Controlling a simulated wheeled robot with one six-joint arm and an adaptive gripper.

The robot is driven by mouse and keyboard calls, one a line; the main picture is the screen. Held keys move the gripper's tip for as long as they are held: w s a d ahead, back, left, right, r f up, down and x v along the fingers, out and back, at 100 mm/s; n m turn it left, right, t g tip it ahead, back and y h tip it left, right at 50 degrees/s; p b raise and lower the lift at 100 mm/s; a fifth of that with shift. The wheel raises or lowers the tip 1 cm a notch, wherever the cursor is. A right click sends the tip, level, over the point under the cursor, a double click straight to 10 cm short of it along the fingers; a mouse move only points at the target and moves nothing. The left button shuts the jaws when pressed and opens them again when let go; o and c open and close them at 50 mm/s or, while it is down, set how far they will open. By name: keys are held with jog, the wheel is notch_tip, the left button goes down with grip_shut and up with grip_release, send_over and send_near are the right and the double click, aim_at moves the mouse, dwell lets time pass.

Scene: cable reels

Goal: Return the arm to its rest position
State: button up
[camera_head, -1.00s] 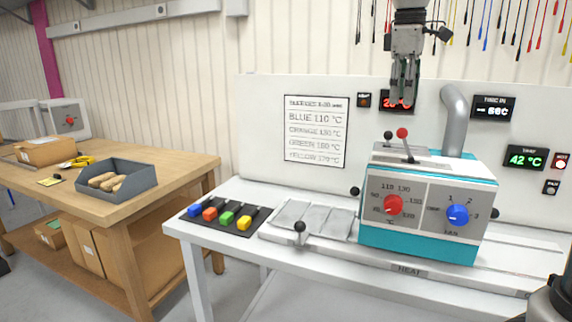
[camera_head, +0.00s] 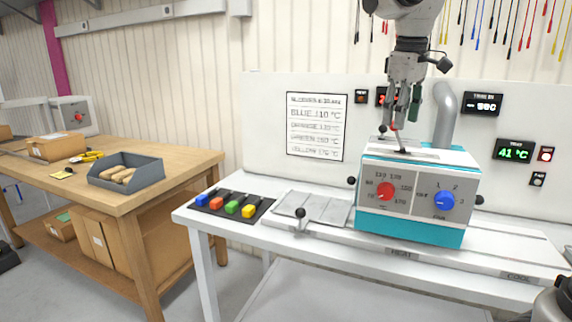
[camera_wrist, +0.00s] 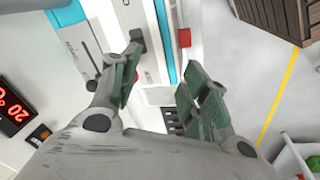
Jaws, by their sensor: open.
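My gripper (camera_head: 402,106) hangs above the back of the white and teal heater box (camera_head: 409,232), fingers pointing down. In the wrist view, my gripper (camera_wrist: 160,92) has its two green-padded fingers spread apart with nothing held between them. The heater box has a red knob (camera_head: 386,191) and a blue knob (camera_head: 444,200) on its front. The fingertips partly hide the lever area on top of the box. I cannot tell whether they touch it.
A grey exhaust pipe (camera_head: 445,118) rises close to the right of my gripper. Coloured sleeves lie on a black mat (camera_head: 228,207) at the bench's left. A sign (camera_head: 316,127) and displays line the back panel. A wooden table (camera_head: 140,196) with a grey bin (camera_head: 125,174) stands left.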

jog(key=s+d+f+m, duration=0.2)
jog(key=s+d+f, duration=0.1)
jog(key=s, duration=0.5)
jog(key=s+d+f+m+t, duration=0.1)
jog(key=s+d+f+m, duration=0.2)
jog(key=s+f, duration=0.3)
jog(key=s+d+f+m+t, duration=0.1)
jog(key=s+d+f+m, duration=0.1)
jog(key=s, duration=0.9)
notch_tip(320, 180, down, 2)
jog(key=shift+d+f+m+y, duration=0.15)
jog(key=shift+d+m+y, duration=0.15)
jog(key=shift+d, duration=0.55)
